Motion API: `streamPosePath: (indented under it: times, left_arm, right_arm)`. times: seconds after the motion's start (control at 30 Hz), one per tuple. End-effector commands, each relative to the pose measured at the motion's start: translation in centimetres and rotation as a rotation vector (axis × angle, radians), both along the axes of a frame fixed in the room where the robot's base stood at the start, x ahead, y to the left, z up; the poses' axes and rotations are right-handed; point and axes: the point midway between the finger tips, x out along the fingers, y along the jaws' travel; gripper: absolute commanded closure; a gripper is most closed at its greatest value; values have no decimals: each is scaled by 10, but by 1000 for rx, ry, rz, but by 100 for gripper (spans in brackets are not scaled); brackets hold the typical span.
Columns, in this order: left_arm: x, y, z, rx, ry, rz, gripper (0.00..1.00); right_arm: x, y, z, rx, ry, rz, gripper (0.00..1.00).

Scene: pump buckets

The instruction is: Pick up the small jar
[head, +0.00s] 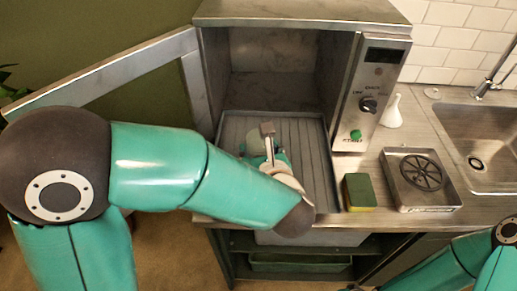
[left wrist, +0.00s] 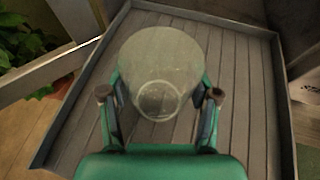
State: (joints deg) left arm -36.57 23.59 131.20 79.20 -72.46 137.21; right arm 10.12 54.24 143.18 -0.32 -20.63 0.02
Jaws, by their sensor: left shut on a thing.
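The small jar (left wrist: 160,65) is a pale, translucent round vessel in the left wrist view, standing between my left gripper's fingers. My left gripper (left wrist: 160,103) is shut on it, one finger at each side. In the head view my left gripper (head: 268,150) reaches into the front of the open steel cabinet, over a ribbed grey tray (head: 308,165). My own arm and gripper hide most of the jar there. My right gripper is not in view; only part of the right arm shows at the lower right.
The cabinet's door (head: 100,72) stands open to the left, behind my left arm. The cabinet's side walls and control panel (head: 372,95) bound the tray. A green and yellow sponge (head: 359,192), a steel box with a fan grille (head: 421,180) and a white bottle (head: 392,112) stand to the right.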

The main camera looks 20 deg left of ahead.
Motion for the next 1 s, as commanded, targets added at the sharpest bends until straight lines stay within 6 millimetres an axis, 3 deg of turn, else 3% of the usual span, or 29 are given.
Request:
streamPosePath:
  times: [0.03, 0.13, 0.43, 0.63, 0.83, 1.0]
  left_arm:
    - [0, 0, 0, 0, 0, -1, 67]
    - [0, -1, 0, 0, -1, -1, 81]
    - [1, -1, 3, -1, -2, -1, 81]
    - [1, -1, 16, -2, -5, 0, 81]
    - [1, -2, 49, -6, -8, -1, 81]
    - [1, -2, 96, -8, -10, -3, 81]
  right_arm:
    - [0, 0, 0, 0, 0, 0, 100]
    - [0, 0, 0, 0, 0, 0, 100]
    - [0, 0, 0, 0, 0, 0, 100]
    - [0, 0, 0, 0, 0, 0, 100]
    - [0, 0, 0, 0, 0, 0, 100]
    - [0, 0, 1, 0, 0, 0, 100]
